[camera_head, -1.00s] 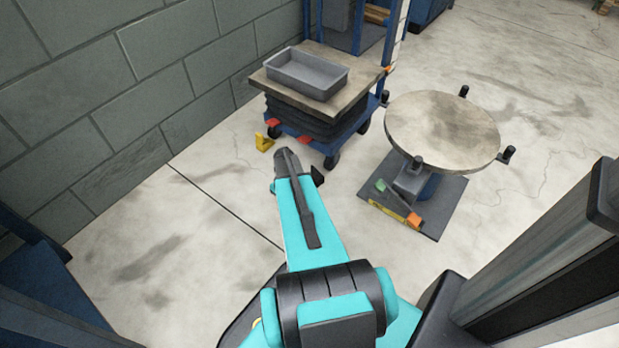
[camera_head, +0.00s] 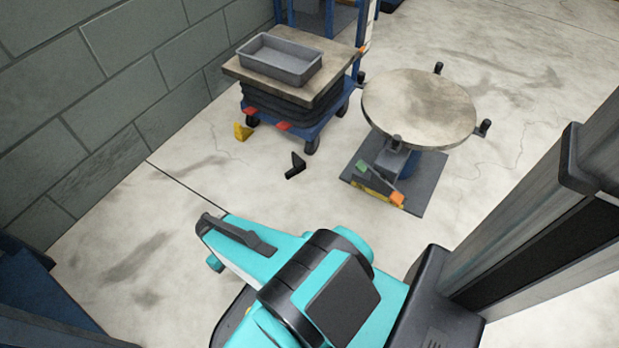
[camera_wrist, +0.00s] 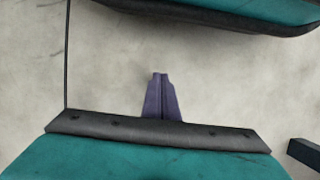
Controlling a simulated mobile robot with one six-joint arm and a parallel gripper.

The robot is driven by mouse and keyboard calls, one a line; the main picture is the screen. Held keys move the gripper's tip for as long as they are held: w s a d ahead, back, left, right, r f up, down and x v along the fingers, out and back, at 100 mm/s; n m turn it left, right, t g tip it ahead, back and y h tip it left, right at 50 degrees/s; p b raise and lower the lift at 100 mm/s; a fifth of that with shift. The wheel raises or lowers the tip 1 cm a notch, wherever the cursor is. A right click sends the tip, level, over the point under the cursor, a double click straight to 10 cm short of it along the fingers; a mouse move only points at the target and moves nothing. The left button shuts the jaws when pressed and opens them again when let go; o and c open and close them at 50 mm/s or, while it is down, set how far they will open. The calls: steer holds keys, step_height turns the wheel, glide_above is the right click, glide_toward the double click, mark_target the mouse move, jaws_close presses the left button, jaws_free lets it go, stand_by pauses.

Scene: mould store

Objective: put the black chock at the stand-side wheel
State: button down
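The black chock (camera_head: 295,166) lies on the floor in the head view, a short gap in front of the trolley (camera_head: 285,124). It is apart from the trolley's front right wheel (camera_head: 311,144), the front wheel nearer the round-topped stand (camera_head: 418,106). Another wheel (camera_head: 342,108) shows farther back on that side. In the head view my arm is folded back, well short of the chock, and hides my gripper. In the wrist view the two fingers of my gripper (camera_wrist: 162,98) lie together over bare floor, with nothing seen between them.
A yellow chock (camera_head: 243,131) stands left of the trolley's front. A grey bin (camera_head: 280,58) sits on its top. Green (camera_head: 362,169) and orange (camera_head: 397,199) pieces lie on the stand's base plate (camera_head: 430,185). A block wall (camera_head: 110,100) runs along the left.

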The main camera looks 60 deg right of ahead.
steer(key=shift+g+h, duration=0.3)
steer(key=shift+g, duration=0.1)
steer(key=s+a, duration=0.1)
steer(key=s, duration=0.1)
steer(key=s+a, duration=0.4)
steer(key=shift+s+a+r, duration=0.2)
steer(key=shift+a+r, duration=0.05)
steer(key=shift+r, duration=0.1)
steer(key=c, duration=2.5)
jaws_free()
steer(key=o, duration=0.7)
steer(key=shift+o, duration=0.2)
